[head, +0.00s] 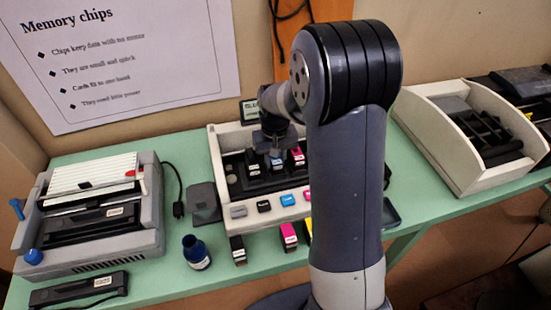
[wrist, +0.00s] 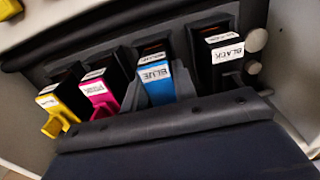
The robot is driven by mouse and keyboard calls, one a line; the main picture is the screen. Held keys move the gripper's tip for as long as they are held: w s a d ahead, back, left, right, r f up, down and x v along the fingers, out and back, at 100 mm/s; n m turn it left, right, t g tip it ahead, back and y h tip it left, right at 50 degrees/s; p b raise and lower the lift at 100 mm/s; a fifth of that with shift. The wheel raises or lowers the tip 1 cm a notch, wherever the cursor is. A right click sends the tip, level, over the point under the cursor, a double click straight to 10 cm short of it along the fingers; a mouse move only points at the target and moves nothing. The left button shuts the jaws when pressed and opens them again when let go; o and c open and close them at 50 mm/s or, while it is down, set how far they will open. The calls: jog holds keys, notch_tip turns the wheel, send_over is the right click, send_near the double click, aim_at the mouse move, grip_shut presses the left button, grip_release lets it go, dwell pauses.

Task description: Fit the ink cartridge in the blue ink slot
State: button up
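The blue ink cartridge (wrist: 155,84) stands in the row of slots in the wrist view, between the magenta cartridge (wrist: 98,92) and the black cartridge (wrist: 226,53). Its BLUE label faces up. Grey finger-like parts of my gripper (wrist: 160,88) show close along both its sides; whether they press on it is unclear. In the head view my gripper (head: 276,143) points down over the printer (head: 216,150), just above the blue cartridge (head: 277,163). The lower part of the blue cartridge and how deep it sits are hidden.
The yellow cartridge (wrist: 62,108) fills the far left slot. A loose black cartridge (head: 238,250), a loose magenta cartridge (head: 289,236) and a blue ink bottle (head: 196,252) stand in front of the printer. A grey machine (head: 130,240) is at left, a beige tray (head: 465,178) at right.

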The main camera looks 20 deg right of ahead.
jog(key=shift+o, duration=0.3)
notch_tip(320, 180, up, 12)
jog(key=shift+r+p, duration=0.2)
jog(key=shift+p, duration=0.2)
notch_tip(320, 180, down, 13)
jog(key=shift+f+b, duration=0.2)
jog(key=shift+b, duration=0.35)
jog(key=shift+r, duration=0.35)
